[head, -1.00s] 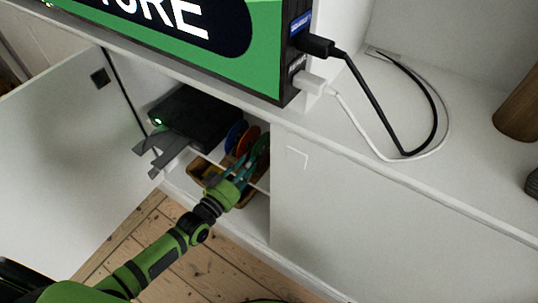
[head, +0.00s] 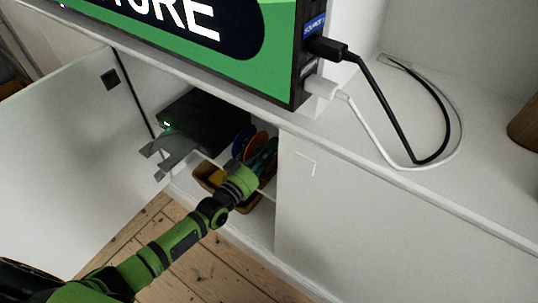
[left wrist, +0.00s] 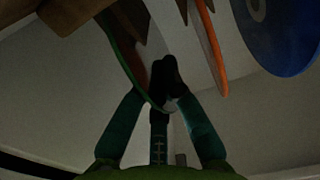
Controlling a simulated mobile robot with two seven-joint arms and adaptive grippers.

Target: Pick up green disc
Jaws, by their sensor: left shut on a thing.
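The green disc (left wrist: 122,58) shows in the left wrist view as a greyish face with a green rim, tilted, its lower edge at my fingertips. My left gripper (left wrist: 165,75) is shut on that edge. In the head view my left gripper (head: 264,158) reaches into the open cabinet, and it and the wrist cover much of the disc. An orange disc (left wrist: 212,45) and a blue disc (left wrist: 283,35) stand beside it, apart from the fingers. My right gripper is not in view.
A black box (head: 205,122) with a green light sits on the shelf left of the discs, near a grey bracket-like object (head: 172,155). A brown tray (head: 203,174) is beneath my wrist. The open door (head: 70,165) is at left, a closed panel (head: 340,210) at right.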

